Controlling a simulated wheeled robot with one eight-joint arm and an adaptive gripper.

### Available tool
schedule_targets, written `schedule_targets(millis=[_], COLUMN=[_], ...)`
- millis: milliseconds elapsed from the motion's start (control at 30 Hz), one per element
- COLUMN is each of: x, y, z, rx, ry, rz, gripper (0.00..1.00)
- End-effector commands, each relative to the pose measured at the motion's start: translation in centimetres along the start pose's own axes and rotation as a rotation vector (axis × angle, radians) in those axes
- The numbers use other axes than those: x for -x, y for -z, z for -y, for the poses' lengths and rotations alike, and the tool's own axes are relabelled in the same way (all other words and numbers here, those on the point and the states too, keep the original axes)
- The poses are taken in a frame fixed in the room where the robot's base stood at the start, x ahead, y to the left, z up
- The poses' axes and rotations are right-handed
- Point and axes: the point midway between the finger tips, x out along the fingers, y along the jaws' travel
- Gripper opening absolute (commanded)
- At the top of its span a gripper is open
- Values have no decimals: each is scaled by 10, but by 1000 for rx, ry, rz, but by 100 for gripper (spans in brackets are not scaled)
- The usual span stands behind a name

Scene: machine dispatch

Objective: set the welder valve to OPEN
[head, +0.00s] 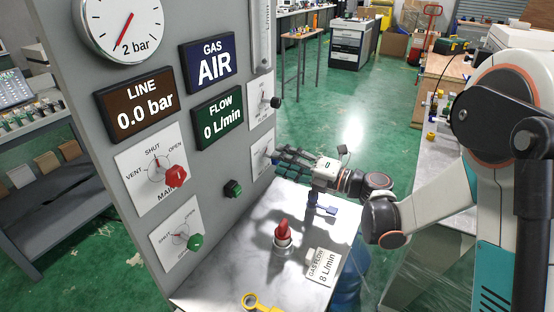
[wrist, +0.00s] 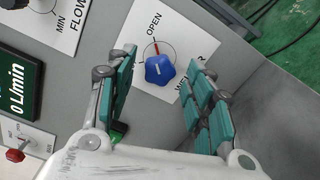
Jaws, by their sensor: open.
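The welder valve is a blue star-shaped knob (wrist: 160,69) on a white plate (wrist: 186,38) in the wrist view. The word OPEN shows on the plate above the knob, and a red pointer mark lies between knob and word, directed roughly at OPEN. The rest of the plate's lettering is partly hidden by a finger. My gripper (wrist: 165,82) is open, with its green-padded fingers on either side of the knob; I cannot tell whether they touch it. In the head view my gripper (head: 274,154) is at the panel's right edge and hides the knob; part of the plate (head: 260,158) shows.
The panel also carries a red MAIN knob (head: 177,176), a green knob (head: 195,241), a black flow knob (head: 275,102) and a green button (head: 233,188). A red-topped item (head: 283,232), a gas flow card (head: 322,265) and a yellow tool (head: 260,303) are on the bench below.

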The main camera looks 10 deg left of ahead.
Motion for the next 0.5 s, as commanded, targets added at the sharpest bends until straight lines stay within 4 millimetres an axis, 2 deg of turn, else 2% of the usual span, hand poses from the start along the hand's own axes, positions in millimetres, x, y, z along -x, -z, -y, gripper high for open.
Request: schedule_targets(millis=[100,300,500], x=[27,64,85], y=[-1,-1,-1], z=[1,0,1], rx=[0,0,0], ry=[1,1,1], rz=[4,2,1], gripper=[48,48,48])
